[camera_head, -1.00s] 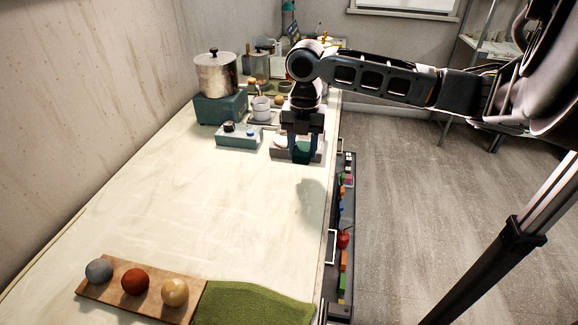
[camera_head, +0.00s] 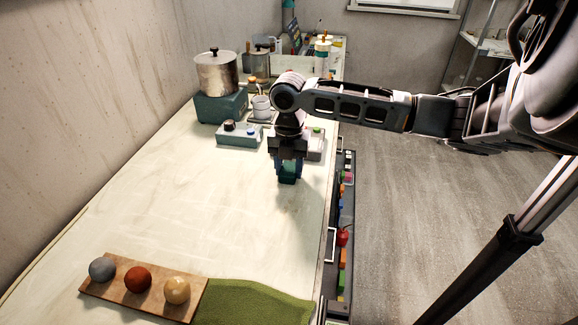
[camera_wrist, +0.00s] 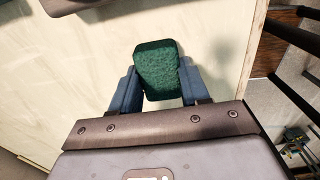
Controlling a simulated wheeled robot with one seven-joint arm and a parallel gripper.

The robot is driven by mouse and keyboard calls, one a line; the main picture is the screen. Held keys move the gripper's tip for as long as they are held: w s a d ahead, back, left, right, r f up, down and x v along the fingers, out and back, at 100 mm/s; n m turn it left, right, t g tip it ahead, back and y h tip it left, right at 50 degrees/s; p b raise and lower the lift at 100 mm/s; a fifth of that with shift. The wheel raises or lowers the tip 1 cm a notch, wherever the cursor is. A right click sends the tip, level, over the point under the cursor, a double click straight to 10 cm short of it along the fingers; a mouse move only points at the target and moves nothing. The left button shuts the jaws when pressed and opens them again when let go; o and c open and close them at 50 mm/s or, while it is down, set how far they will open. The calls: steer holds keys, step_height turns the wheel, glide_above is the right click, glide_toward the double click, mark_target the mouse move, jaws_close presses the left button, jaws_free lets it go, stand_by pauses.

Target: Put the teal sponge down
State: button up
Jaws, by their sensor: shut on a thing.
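The teal sponge (camera_wrist: 157,68) is a dark green-teal block between the two blue fingers of my gripper (camera_wrist: 157,88) in the wrist view. My gripper is shut on it. In the head view my gripper (camera_head: 288,172) points down over the pale counter (camera_head: 190,190), and the sponge (camera_head: 288,180) shows at the fingertips. I cannot tell whether the sponge touches the counter.
An open drawer (camera_head: 347,205) runs along the right edge. A board with three balls (camera_head: 115,295) and a green cloth (camera_head: 250,305) lie in front. The middle counter is clear.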

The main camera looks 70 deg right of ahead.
mark_target(289, 168)
steer(key=o, duration=0.9)
steer(key=shift+o, duration=0.2)
step_height(289, 168, up, 12)
steer(key=shift+b, duration=0.35)
